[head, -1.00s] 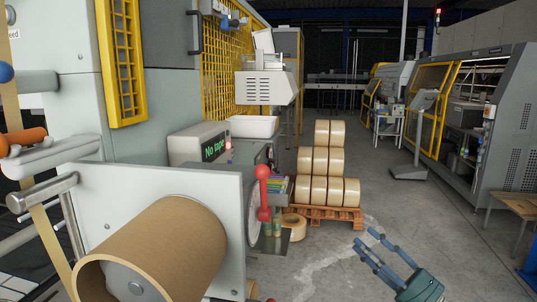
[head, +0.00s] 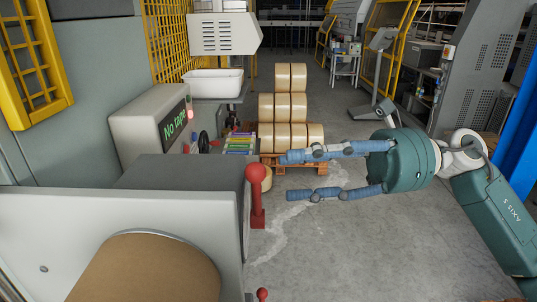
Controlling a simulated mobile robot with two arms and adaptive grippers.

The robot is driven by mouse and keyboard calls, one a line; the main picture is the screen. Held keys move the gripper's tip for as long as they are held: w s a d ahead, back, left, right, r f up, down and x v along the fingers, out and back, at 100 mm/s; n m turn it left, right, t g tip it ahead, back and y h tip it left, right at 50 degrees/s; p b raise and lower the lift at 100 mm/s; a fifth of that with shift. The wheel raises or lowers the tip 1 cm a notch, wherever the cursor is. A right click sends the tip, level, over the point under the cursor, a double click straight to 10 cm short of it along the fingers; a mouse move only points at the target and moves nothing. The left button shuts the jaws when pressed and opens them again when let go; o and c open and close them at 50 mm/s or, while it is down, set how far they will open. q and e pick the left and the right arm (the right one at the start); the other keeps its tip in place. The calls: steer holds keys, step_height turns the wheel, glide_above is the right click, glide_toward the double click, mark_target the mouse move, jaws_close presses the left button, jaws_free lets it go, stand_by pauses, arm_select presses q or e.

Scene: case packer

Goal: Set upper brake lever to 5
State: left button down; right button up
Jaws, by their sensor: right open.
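The upper brake lever (head: 257,205) is red with a round ball knob and stands upright at the right edge of the white machine panel. The panel's dial face is not visible from here, so I cannot read its setting. A second, smaller red knob (head: 262,294) shows at the bottom edge, mostly cut off. My right gripper (head: 288,177) is open and empty, with its two blue fingers pointing left toward the lever. The fingertips look a short way right of the lever's knob in the picture, apart from it. My left gripper is not in view.
The white panel (head: 120,215) and a large brown roll (head: 145,270) fill the lower left. A box displaying "No tape" (head: 150,118) stands behind. Stacked tape rolls (head: 283,107) sit on a pallet beyond my fingers. The floor at lower right is clear.

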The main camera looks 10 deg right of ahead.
mark_target(257, 196)
steer(key=a, duration=0.1)
steer(key=a+p, duration=0.1)
steer(key=a, duration=0.1)
steer(key=a+p, duration=0.1)
steer(key=a, duration=0.1)
steer(key=shift+w+f, duration=0.1)
steer(key=shift+w, duration=0.2)
steer(key=c, duration=0.4)
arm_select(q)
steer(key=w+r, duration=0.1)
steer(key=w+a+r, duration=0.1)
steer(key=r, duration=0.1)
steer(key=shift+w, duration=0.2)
arm_select(e)
jaws_close()
